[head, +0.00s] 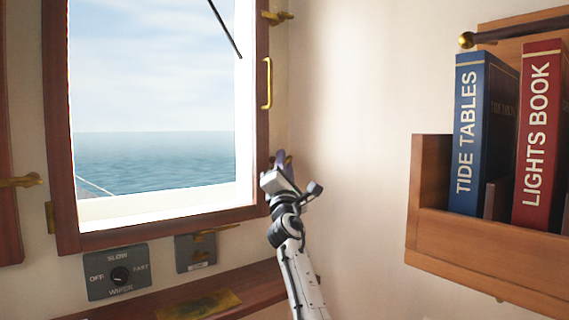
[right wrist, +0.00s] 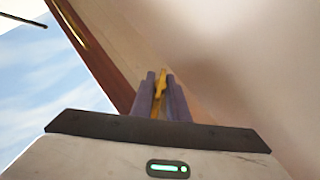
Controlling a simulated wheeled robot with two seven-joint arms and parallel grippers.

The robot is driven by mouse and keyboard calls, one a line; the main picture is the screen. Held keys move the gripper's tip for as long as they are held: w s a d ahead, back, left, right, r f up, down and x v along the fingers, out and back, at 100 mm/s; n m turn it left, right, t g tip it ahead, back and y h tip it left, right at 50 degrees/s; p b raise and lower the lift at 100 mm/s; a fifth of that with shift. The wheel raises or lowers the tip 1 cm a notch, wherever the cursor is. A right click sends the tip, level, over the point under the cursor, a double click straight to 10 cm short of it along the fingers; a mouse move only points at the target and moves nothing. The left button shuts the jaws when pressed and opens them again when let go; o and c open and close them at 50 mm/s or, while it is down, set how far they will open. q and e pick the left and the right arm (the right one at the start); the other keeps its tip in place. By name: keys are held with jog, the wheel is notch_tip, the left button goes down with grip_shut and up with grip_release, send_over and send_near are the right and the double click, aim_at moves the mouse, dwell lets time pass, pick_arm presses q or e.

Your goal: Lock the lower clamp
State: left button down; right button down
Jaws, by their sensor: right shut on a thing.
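The lower clamp (right wrist: 161,84) is a small brass piece at the right edge of the window frame, seen in the right wrist view between my gripper's fingers. In the head view my gripper hides it. My right gripper (head: 280,160) is at the lower right of the wooden window frame (head: 262,140). Its two purple fingers are shut on the clamp, and they also show in the right wrist view (right wrist: 160,98). How far the clamp is turned cannot be told. My left gripper is not in view.
A brass upper clamp (head: 278,17) and a brass handle (head: 266,84) are on the frame's right side. A wiper switch (head: 118,272) and a grey box (head: 195,253) are below the window. A wooden bookshelf (head: 480,250) juts out at right. Bare wall lies between.

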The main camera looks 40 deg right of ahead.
jog(key=shift+d, duration=0.1)
jog(key=shift+r+m+g+p, duration=0.2)
jog(key=shift+m+g+p, duration=0.35)
jog(key=shift+p, duration=0.4)
jog(key=m+g+p, duration=0.2)
jog(key=m+p, duration=0.1)
jog(key=p, duration=0.3)
jog(key=m+g+y+p, duration=0.1)
jog(key=m+g+p, duration=0.2)
jog(key=m+p, duration=0.1)
jog(key=shift+r+p, duration=0.15)
jog(key=shift+p, duration=0.75)
jog(key=shift+f+m+y, duration=0.25)
jog(key=shift+y, duration=0.05)
jog(key=shift+f+m+g, duration=0.15)
jog(key=shift+m+g, duration=0.15)
jog(key=shift+g, duration=0.05)
jog(key=shift+m+g+y, duration=0.5)
jog(key=shift+m+y, duration=0.4)
jog(key=shift+y, duration=0.1)
jog(key=shift+f+m+g+y, duration=0.1)
jog(key=shift+m+g+y, duration=0.3)
jog(key=shift+m+y, duration=0.65)
jog(key=c, duration=2.4)
grip_release()
jog(key=shift+a+f+m+y, duration=0.15)
jog(key=shift+m+y, duration=0.3)
jog(key=shift+y, duration=0.7)
jog(key=shift+c, duration=0.2)
